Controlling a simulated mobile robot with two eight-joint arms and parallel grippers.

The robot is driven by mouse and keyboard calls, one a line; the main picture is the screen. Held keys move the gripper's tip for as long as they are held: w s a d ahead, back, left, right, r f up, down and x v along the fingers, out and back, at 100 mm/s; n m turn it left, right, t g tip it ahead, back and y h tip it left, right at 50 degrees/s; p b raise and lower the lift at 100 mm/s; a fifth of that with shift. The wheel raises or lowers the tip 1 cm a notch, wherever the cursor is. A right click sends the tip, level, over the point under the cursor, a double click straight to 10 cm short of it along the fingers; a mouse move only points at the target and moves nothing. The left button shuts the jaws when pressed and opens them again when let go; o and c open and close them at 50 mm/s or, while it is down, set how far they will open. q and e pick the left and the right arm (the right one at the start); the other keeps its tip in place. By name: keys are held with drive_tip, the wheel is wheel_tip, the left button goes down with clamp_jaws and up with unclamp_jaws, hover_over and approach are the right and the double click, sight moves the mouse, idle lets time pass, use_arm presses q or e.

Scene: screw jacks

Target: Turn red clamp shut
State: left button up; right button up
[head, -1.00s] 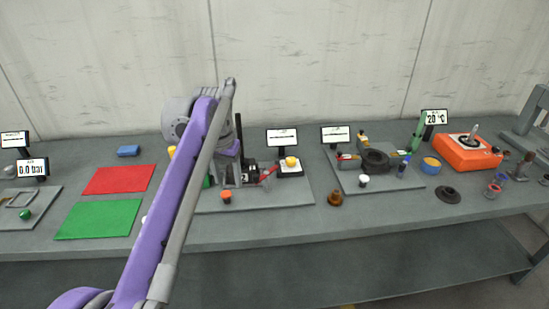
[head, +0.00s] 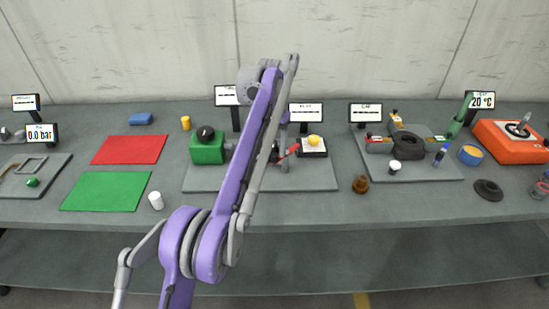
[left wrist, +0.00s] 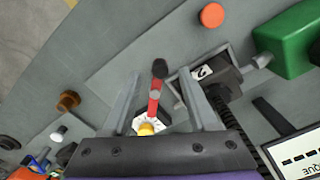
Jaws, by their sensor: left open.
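The red clamp handle (left wrist: 154,104), a short red lever with a black end (left wrist: 160,68), shows in the left wrist view. In the head view a bit of the red handle (head: 294,149) shows beside my arm. My left gripper (left wrist: 160,85) is open, its fingers on either side of the handle and apart from it in the picture. Whether it is level with the handle I cannot tell. A dark block marked 2 (left wrist: 205,75) stands beside the right finger. In the head view my arm hides much of the clamp. My right gripper is not in view.
A green box (head: 207,150) with a black knob stands left of my arm on the grey plate (head: 310,182). A yellow button (head: 314,141) is close to the handle. Small screens stand behind.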

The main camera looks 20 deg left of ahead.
use_arm(q)
drive_tip(key=shift+f, duration=1.45)
drive_tip(key=shift+w, duration=0.1)
drive_tip(key=shift+c, duration=0.3)
clamp_jaws()
